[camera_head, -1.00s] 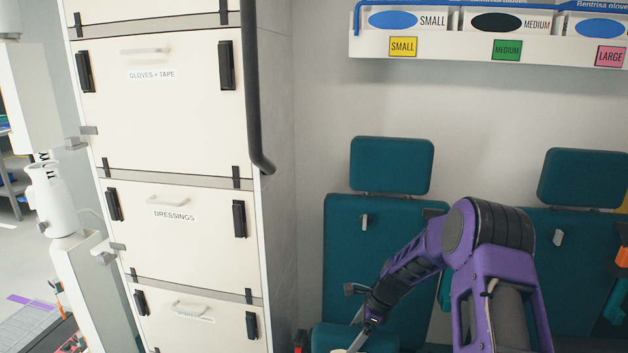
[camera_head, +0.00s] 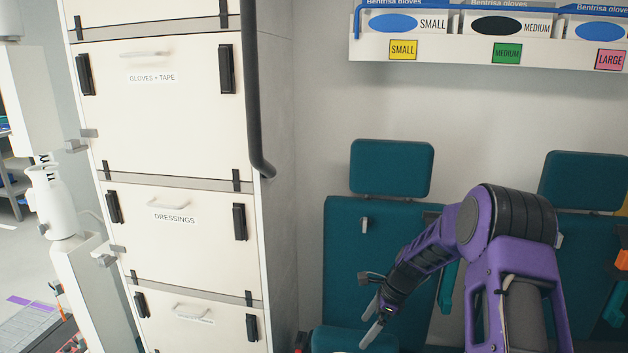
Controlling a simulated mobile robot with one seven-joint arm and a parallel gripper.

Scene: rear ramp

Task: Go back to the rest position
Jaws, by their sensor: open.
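My gripper (camera_head: 370,322) is at the lower middle of the head view, at the end of my purple and black arm. Its jaws are open, with two pale fingers pointing down and left and nothing seen between them. It is in front of the left teal seat (camera_head: 375,250), above its cushion (camera_head: 340,340). My arm is bent, with the elbow raised in front of the gap between the two seats.
A white cabinet with drawers labelled gloves and tape (camera_head: 160,110) and dressings (camera_head: 165,230) stands at left, with a dark grab rail (camera_head: 255,90). A glove shelf (camera_head: 440,50) is above. A second teal seat (camera_head: 590,180) is at right. Free air lies between cabinet and arm.

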